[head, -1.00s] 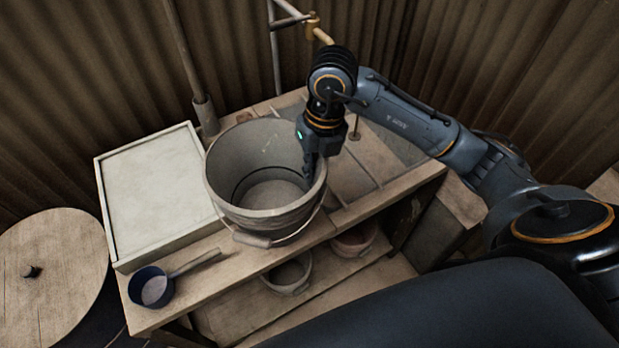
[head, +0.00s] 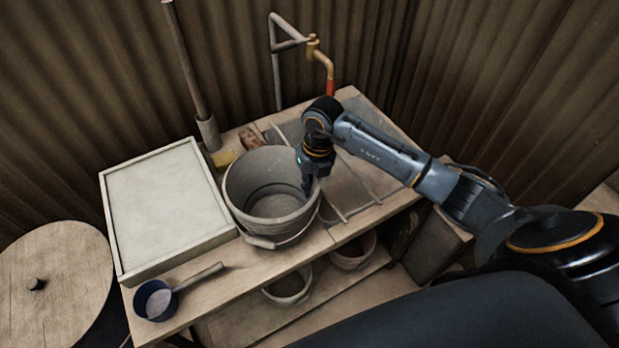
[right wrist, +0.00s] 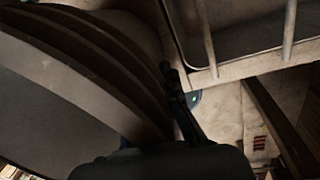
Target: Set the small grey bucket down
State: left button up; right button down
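The grey bucket (head: 248,184) is upright over the wooden bench, right of the shallow white tray. Its wire handle hangs down at the front. I cannot tell whether its base touches the bench. My right gripper (head: 307,186) is at the bucket's right rim and looks shut on it, with a finger inside the wall. In the right wrist view the bucket's ribbed dark wall (right wrist: 75,75) fills the left side, and a dark finger (right wrist: 181,95) lies against it. My left gripper is not in view.
The shallow tray (head: 165,212) is close on the bucket's left. A dark ladle (head: 158,299) lies at the bench's front left. A basin with bars (head: 352,180) is on the right, under a tap (head: 326,68). Two pots (head: 290,287) stand on the lower shelf.

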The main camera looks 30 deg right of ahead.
jog(key=shift+w, duration=0.1)
jog(key=c, duration=2)
grip_release()
jog(key=shift+f, duration=0.25)
jog(key=shift+c, duration=0.2)
jog(key=o, duration=0.5)
jog(key=shift+s+r, duration=0.1)
jog(key=shift+s, duration=0.1)
jog(key=shift+w+r, duration=0.1)
jog(key=shift+r, duration=0.1)
jog(key=shift+d+r+b, duration=0.25)
jog(key=shift+r+b, duration=0.2)
jog(key=shift+r, duration=1.5)
jog(key=shift+d+r+b, duration=0.3)
jog(key=shift+r+b, duration=0.1)
jog(key=shift+r, duration=1.6)
jog(key=shift+d+r+b, duration=0.25)
jog(key=shift+r+b, duration=0.2)
jog(key=shift+r, duration=1.5)
